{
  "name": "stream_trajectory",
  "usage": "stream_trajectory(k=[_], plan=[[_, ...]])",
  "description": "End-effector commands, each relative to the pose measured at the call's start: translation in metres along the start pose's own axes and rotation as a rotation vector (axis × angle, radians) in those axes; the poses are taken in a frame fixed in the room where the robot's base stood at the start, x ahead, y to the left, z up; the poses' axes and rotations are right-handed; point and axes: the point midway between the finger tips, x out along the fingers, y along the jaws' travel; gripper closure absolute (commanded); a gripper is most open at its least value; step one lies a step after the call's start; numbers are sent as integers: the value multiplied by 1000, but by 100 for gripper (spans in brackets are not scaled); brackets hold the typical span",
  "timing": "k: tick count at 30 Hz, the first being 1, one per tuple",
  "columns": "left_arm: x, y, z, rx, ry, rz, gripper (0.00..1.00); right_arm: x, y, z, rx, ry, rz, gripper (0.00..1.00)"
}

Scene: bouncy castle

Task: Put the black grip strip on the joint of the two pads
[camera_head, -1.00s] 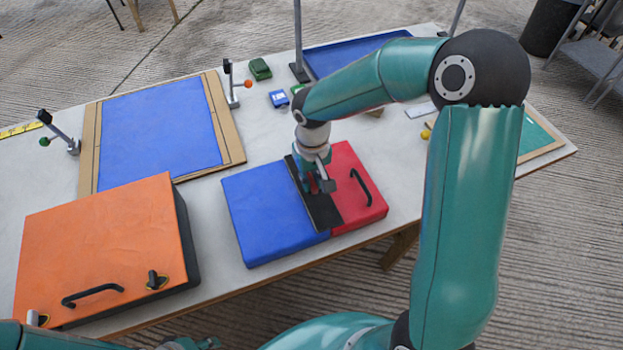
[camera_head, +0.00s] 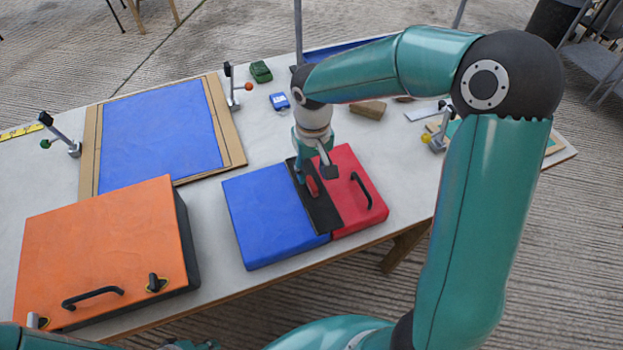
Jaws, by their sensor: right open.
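A blue pad (camera_head: 268,215) and a red pad (camera_head: 360,210) lie side by side on the table. The black grip strip (camera_head: 322,213) lies along the line where they meet, flat as far as I can see, overlapping both. My right gripper (camera_head: 315,178) points down over the strip's far half, its fingers apart and open. A small red part shows between the fingers; I cannot tell whether it belongs to the strip or the gripper. The gripper hides some of the strip's far end. My left gripper is not in view.
An orange box (camera_head: 105,240) with a black handle stands at left. Behind it lies a blue panel in a wooden frame (camera_head: 230,140) between clamps. Bare table separates the box and pads.

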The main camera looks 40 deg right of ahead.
Motion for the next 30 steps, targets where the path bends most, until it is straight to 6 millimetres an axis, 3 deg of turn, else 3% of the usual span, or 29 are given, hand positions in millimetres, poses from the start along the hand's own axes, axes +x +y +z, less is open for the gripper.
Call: stream_trajectory(k=[6,12,30], plan=[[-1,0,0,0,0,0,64,-45,0,0,-1,4,-2,59],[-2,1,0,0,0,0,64,-66,0,0,-1,1,-1,59],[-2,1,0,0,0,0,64,-69,0,0,-1,-1,-1,59]])
